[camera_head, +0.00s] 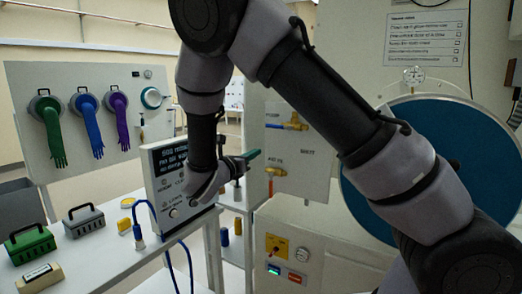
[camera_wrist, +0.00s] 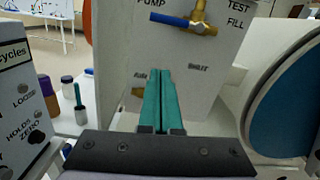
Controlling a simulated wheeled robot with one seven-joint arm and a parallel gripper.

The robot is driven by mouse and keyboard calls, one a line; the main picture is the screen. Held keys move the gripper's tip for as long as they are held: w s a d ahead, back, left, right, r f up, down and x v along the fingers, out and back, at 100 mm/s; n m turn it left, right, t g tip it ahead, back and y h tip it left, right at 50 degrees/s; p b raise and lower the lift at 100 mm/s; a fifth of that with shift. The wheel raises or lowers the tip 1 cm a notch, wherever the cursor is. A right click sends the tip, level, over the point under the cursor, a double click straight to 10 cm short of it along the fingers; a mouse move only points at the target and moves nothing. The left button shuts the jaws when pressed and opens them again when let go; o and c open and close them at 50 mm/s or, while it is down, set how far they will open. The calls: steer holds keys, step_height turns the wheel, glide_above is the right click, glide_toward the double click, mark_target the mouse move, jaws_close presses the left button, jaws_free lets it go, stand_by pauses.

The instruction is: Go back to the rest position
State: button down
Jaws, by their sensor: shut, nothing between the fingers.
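My gripper (camera_wrist: 160,75) is shut and empty, its two teal fingers pressed together in the wrist view. In the head view the gripper (camera_head: 254,154) is at the end of my bent arm, pointing right. It is in front of a white valve panel (camera_head: 312,168) and beside the grey box with a display (camera_head: 160,172). In the wrist view the fingers point toward the valve panel (camera_wrist: 222,75), below a brass valve with a blue handle (camera_wrist: 185,20). The fingertips cover part of the lower valve there.
A large blue disc (camera_head: 435,160) stands right, partly behind my arm. Green, blue and purple gloves (camera_head: 90,130) hang on a panel behind.

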steer(key=shift+s+a, duration=0.2)
steer(key=shift+s, duration=0.15)
